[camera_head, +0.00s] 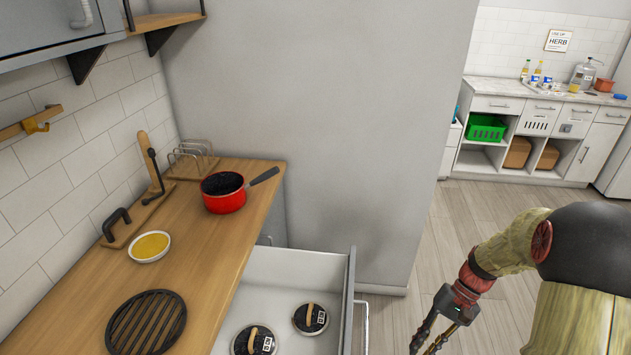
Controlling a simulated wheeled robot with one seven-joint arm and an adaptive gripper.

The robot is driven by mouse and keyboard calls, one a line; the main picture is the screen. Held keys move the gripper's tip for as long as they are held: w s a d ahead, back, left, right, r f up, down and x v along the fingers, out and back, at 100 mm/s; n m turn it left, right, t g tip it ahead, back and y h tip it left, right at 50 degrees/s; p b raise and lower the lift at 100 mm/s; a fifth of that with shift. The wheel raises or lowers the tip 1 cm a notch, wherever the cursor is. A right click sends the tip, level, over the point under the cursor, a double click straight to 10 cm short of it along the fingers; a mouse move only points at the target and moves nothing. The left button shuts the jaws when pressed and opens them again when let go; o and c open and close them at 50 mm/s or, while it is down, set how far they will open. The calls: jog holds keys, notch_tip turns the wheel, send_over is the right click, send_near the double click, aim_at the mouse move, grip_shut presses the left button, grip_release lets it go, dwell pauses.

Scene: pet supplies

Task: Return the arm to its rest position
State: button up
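My arm reaches in from the right side of the head view, bent, with my gripper (423,343) pointing down and to the left. My gripper hangs over the floor, to the right of an open drawer (351,285) and apart from it. Its two dark fingers show a gap between them, and nothing is seen held. The very tips are close to the lower picture edge.
The open drawer holds two dark lids (310,319) with wooden handles. On the wooden counter (205,255) stand a red pan (223,193), a yellow-filled bowl (150,246) and a black round grate (146,324). A grey wall (310,120) stands behind; floor (425,240) lies clear.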

jog(key=s+a+r+n+t+h, duration=0.1)
jog(key=s+a+r+t+h, duration=0.1)
jog(key=r, duration=0.6)
jog(key=s+a+r+n+t+h, duration=0.2)
jog(key=s+a+r+t, duration=0.1)
jog(key=s+r, duration=0.3)
jog(key=s+a+r+n+t+h, duration=0.1)
jog(key=s+a+r+t, duration=0.2)
jog(key=r, duration=0.8)
jog(key=shift+s+n+t+h, duration=0.35)
jog(key=shift+s+t, duration=0.25)
jog(key=shift+t, duration=0.2)
